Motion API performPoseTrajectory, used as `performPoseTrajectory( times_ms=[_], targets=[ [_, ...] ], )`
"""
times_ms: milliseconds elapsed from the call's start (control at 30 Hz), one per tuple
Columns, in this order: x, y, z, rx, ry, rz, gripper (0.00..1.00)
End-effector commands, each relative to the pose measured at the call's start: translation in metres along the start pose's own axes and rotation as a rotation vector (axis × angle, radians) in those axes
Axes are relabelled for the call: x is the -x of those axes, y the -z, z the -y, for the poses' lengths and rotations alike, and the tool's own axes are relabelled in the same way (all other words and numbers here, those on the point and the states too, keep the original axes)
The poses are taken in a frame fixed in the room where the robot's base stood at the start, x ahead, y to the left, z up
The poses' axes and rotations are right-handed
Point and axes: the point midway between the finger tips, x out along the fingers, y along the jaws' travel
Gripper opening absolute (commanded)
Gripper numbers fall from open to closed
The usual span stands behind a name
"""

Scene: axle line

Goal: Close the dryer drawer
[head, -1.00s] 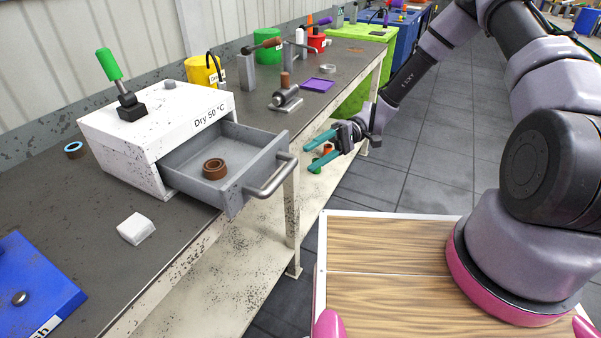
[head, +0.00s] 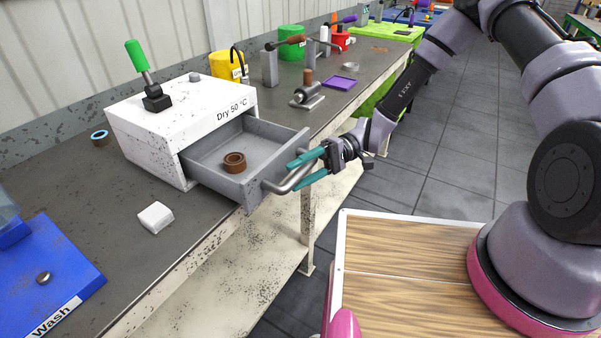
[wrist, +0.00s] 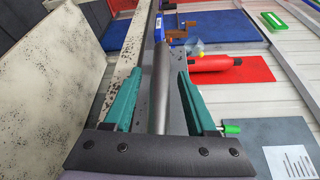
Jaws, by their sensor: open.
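The dryer (head: 180,125) is a white box marked "Dry 50 °C" on the bench. Its grey drawer (head: 278,133) is pulled out toward me, over the bench edge, with a brown ring (head: 234,162) lying inside. The drawer has a grey bar handle (head: 290,181) on its front. My gripper (head: 306,169) has teal fingers and is open at the handle, one finger on each side of the bar as it appears. In the wrist view the bar (wrist: 162,90) runs between the open fingers (wrist: 155,95). I cannot tell whether the fingers touch it.
A white block (head: 155,217) and a blue "Wash" box (head: 45,280) are on the bench left of the drawer. A blue-topped ring (head: 100,137) lies beside the dryer. A metal stand (head: 307,95) and purple tray (head: 341,83) are behind the drawer.

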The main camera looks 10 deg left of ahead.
Motion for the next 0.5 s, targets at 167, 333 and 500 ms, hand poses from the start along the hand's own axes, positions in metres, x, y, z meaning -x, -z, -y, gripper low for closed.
performPoseTrajectory(
  times_ms=[167,333,500],
  targets=[
    [0.0001,-0.0001,0.0000,0.000,0.000,0.000,0.42],
    [0.0003,-0.0001,0.0000,0.000,0.000,0.000,0.00],
    [0.0004,0.0000,0.0000,0.000,0.000,0.000,0.00]
  ],
)
